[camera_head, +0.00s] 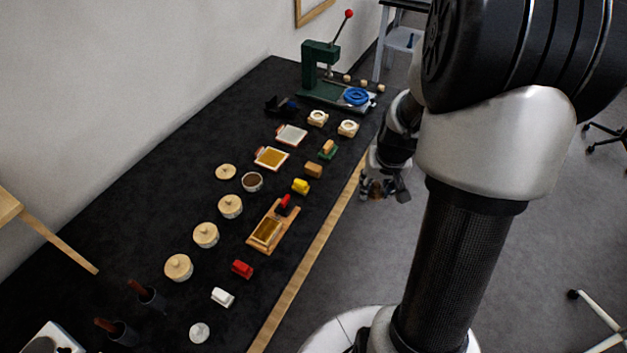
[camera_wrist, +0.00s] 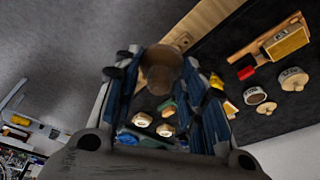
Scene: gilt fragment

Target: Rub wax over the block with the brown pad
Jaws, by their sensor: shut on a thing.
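My gripper (camera_head: 383,188) hangs off the table's right edge, above the floor. In the wrist view its fingers are closed on a rounded brown thing, which I take as the brown pad (camera_wrist: 162,68); its underside is not clear. The block (camera_head: 268,230) is golden and lies on a wooden board (camera_head: 253,248) on the table. It also shows at the upper right of the wrist view (camera_wrist: 288,42). An open pot of brown wax (camera_head: 252,181) stands behind the board, with a pale wooden lid (camera_head: 226,171) beside it. The gripper is clear of both.
Yellow (camera_head: 300,186), tan (camera_head: 314,170), red (camera_head: 242,269) and white (camera_head: 222,297) small blocks line the table's near side. Lidded pots (camera_head: 205,235) stand left. A green press (camera_head: 318,68) stands at the far end.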

